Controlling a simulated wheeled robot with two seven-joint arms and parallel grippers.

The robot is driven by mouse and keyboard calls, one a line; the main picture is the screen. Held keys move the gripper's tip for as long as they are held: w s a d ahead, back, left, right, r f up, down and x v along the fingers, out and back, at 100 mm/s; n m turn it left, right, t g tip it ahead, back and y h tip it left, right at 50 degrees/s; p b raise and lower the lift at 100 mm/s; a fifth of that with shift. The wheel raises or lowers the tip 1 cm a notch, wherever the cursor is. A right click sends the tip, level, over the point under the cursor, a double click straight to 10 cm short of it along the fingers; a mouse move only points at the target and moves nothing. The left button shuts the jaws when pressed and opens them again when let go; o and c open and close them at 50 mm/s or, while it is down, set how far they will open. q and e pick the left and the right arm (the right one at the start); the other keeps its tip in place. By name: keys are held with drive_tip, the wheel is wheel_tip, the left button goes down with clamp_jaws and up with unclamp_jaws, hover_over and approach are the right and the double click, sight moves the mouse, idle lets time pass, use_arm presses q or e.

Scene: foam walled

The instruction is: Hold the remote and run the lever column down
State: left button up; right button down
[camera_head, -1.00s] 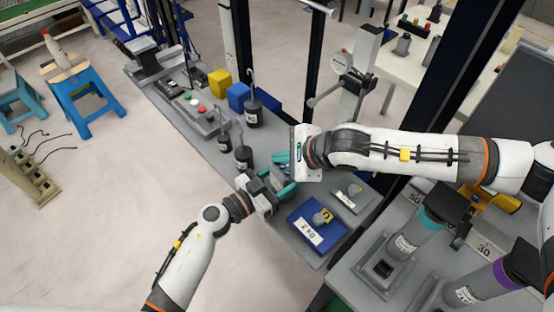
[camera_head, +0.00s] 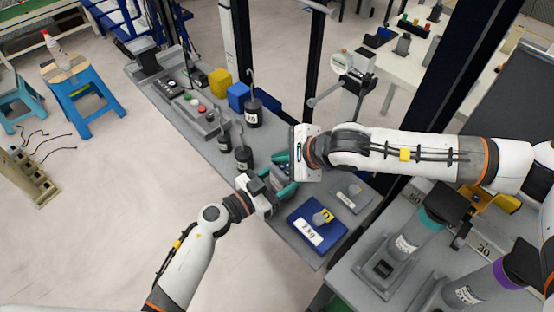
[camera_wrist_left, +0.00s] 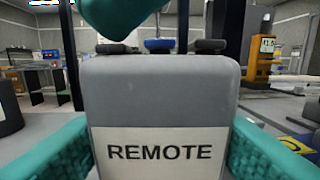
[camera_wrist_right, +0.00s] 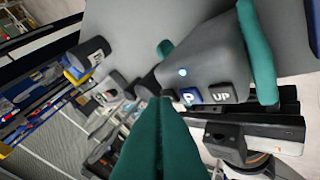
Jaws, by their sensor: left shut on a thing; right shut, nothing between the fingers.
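The grey remote (camera_wrist_left: 160,95), with a white label reading REMOTE, fills the left wrist view. My left gripper (camera_head: 281,176) is shut on it, one teal finger at each side. In the right wrist view, the remote (camera_wrist_right: 203,62) shows a lit blue dot, a blue P button (camera_wrist_right: 190,97) and an UP button (camera_wrist_right: 219,97). My right gripper (camera_wrist_right: 165,104) is shut and empty, its tips over the third button and hiding it; contact cannot be told. The lever column (camera_head: 352,100) stands behind, with a side lever and round dial.
Black weights with hooks (camera_head: 253,115) and a button panel (camera_head: 200,112) stand behind. Dark posts rise behind the bench.

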idle(0.8)
drive_tip(key=shift+r, duration=0.75)
drive_tip(key=shift+r, duration=2.5)
use_arm(q)
drive_tip(key=o, duration=1.1)
drive_tip(key=shift+o, duration=0.2)
